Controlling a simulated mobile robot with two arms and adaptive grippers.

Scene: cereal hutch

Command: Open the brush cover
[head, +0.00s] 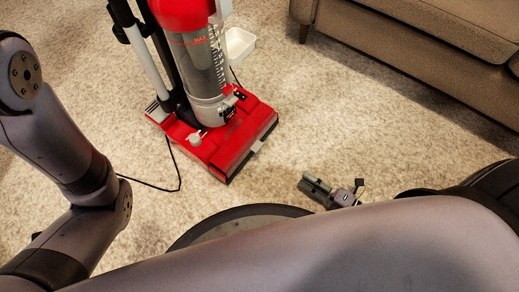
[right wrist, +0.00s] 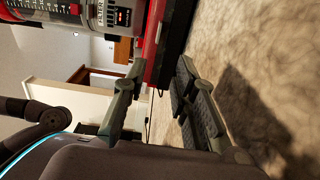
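A red upright vacuum (head: 200,60) stands on the carpet at the upper middle of the head view. My right gripper (head: 312,186) is low over the carpet, right of and apart from the floor head. In the right wrist view its two fingers (right wrist: 158,95) are spread with nothing between them, and the red floor head (right wrist: 155,40) shows beyond them. My left arm shows at the left, but its gripper does not.
A brown sofa (head: 430,50) stands at the upper right. A small white bin (head: 239,45) sits on the carpet (head: 315,110) behind the vacuum. A black cord (head: 150,185) runs on the floor at the left. Carpet between the floor head and my right gripper is clear.

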